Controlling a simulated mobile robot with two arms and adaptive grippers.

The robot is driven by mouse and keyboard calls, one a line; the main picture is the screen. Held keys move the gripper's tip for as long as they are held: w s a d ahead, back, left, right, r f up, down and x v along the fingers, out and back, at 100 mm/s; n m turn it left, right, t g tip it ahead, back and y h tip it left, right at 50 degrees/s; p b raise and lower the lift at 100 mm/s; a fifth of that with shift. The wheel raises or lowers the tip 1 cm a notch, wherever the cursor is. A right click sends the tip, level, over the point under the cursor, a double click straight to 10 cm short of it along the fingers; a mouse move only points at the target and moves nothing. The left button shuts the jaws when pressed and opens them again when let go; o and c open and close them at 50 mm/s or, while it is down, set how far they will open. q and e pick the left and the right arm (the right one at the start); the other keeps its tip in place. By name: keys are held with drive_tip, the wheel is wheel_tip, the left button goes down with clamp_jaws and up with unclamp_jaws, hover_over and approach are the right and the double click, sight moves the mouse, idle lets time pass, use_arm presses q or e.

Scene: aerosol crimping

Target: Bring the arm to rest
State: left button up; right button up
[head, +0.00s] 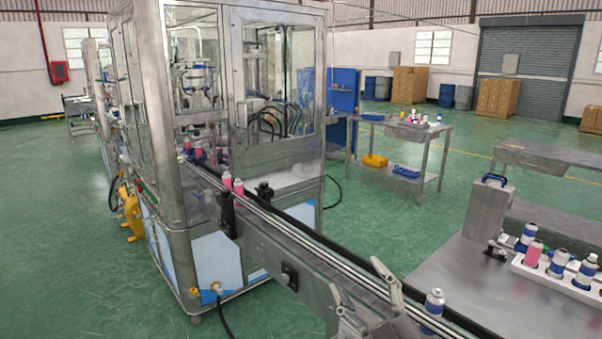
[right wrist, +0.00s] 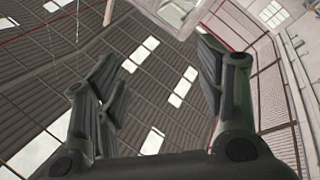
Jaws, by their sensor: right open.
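My right gripper (head: 357,279) is at the bottom of the head view, in front of the conveyor (head: 300,238), its fingers pointing up. It is open and empty. The right wrist view shows its spread fingers (right wrist: 160,75) with only ceiling and walls between and beyond them. A white and blue aerosol can (head: 433,303) stands upright at the conveyor, just right of the gripper and apart from it. My left gripper is not in view.
A crimping machine (head: 243,140) with glass panels stands at the left. Pink cans (head: 238,187) stand on the conveyor near it. A white rack (head: 560,279) with several cans sits on the metal table (head: 470,270) at the right. Green floor (head: 400,225) lies clear beyond the conveyor.

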drive_tip(key=s+d+f+m+g+h, duration=0.3)
drive_tip(key=d+f+m+h, duration=0.1)
drive_tip(key=f, duration=0.5)
drive_tip(key=s+d+f+m+g+h, duration=0.3)
drive_tip(key=d+f+m+h, duration=0.15)
drive_tip(key=f, duration=0.35)
drive_tip(key=s+d+f+m+g, duration=0.1)
drive_tip(key=s+f+g, duration=0.5)
drive_tip(key=s, duration=0.5)
drive_tip(key=s+f+m+g, duration=0.1)
drive_tip(key=s+f+g, duration=0.3)
drive_tip(key=s+f, duration=0.5)
drive_tip(key=s+f+g+b, duration=0.1)
drive_tip(key=s+f, duration=0.1)
drive_tip(key=f, duration=1.2)
drive_tip(key=s+f+g+b, duration=0.1)
drive_tip(key=s+f, duration=0.1)
drive_tip(key=f, duration=1.2)
drive_tip(key=s+d+f+g, duration=0.1)
drive_tip(key=s+d+f, duration=0.2)
drive_tip(key=s+f, duration=1.3)
drive_tip(key=shift+d+n+b, duration=0.15)
drive_tip(key=shift+n+b, duration=0.2)
drive_tip(key=shift+b, duration=0.1)
